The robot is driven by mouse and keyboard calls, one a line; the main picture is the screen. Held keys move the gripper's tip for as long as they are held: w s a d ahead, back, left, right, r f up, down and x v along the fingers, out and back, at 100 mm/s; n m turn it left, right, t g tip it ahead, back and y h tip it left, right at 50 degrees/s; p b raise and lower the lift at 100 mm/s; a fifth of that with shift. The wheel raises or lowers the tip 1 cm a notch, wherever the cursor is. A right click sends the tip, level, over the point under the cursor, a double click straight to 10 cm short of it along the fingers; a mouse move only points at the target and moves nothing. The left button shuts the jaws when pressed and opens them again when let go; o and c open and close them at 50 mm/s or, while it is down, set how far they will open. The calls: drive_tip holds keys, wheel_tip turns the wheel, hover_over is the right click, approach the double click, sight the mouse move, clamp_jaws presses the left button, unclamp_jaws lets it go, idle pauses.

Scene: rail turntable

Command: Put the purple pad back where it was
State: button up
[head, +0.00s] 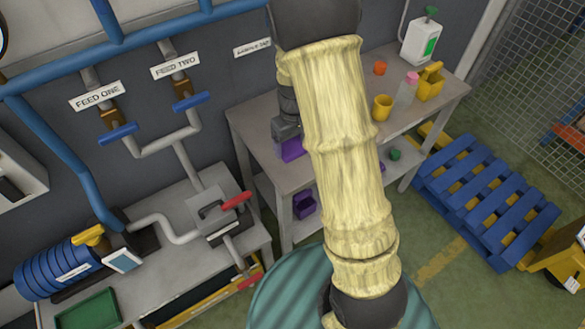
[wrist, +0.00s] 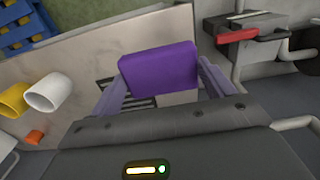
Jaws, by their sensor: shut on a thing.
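The purple pad (wrist: 158,66) is held between the two fingers of my gripper (wrist: 160,78) in the wrist view. In the head view the purple pad (head: 293,150) shows just below my gripper (head: 288,135), over the left part of the grey workbench (head: 255,125). My gripper is shut on the pad. A dark striped patch (wrist: 104,84) on the bench top shows partly behind the pad and the left finger. Whether the pad touches the bench cannot be told.
A yellow cup (head: 382,107), an orange piece (head: 379,68), a pink-capped bottle (head: 405,92) and a yellow container (head: 430,82) stand on the bench's right. A purple object (head: 304,204) sits on the lower shelf.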

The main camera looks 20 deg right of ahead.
hover_over(294, 170)
wheel_tip(294, 170, down, 6)
drive_tip(key=shift+r+p, duration=0.15)
drive_tip(key=shift+p, duration=0.2)
drive_tip(key=shift+s, duration=0.1)
drive_tip(key=shift+f+p, duration=0.4)
drive_tip(key=shift+f, duration=1.7)
drive_tip(key=o, duration=0.8)
wheel_tip(294, 170, up, 12)
drive_tip(key=shift+r+b, duration=0.1)
drive_tip(key=shift+b, duration=0.9)
